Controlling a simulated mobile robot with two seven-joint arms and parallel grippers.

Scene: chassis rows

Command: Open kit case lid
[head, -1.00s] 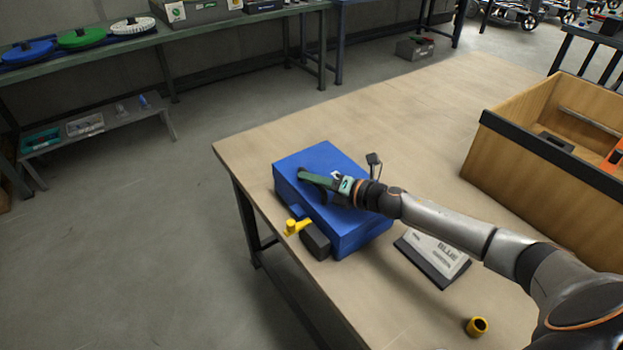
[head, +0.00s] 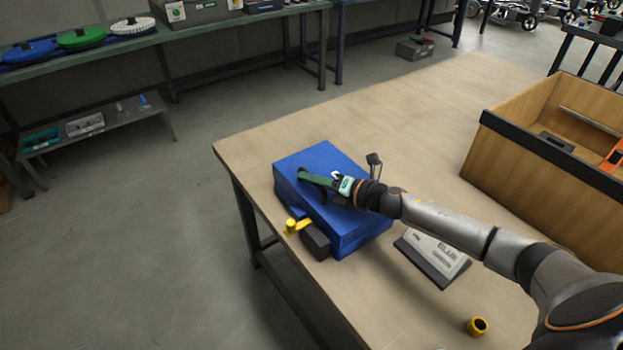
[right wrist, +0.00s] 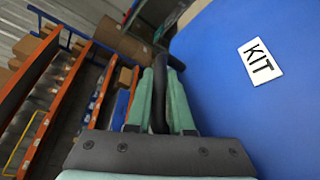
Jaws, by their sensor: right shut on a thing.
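The blue kit case (head: 318,155) sits on the wooden table near its left edge, and its lid looks closed. Its blue surface with a white KIT label (right wrist: 260,61) fills the right of the right wrist view. My right gripper (head: 304,176) reaches over the case from the right. In the right wrist view its green fingers (right wrist: 160,75) are shut on a dark handle (right wrist: 158,98) at the case's edge. The fingers partly hide the handle. My left gripper is in neither view.
A black block (head: 316,240) and a yellow part (head: 297,226) are at the case's front side. A grey wedge sign (head: 437,252) and a yellow cylinder (head: 477,326) stand to the right. A wooden crate (head: 520,165) stands at the right. The table behind the case is clear.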

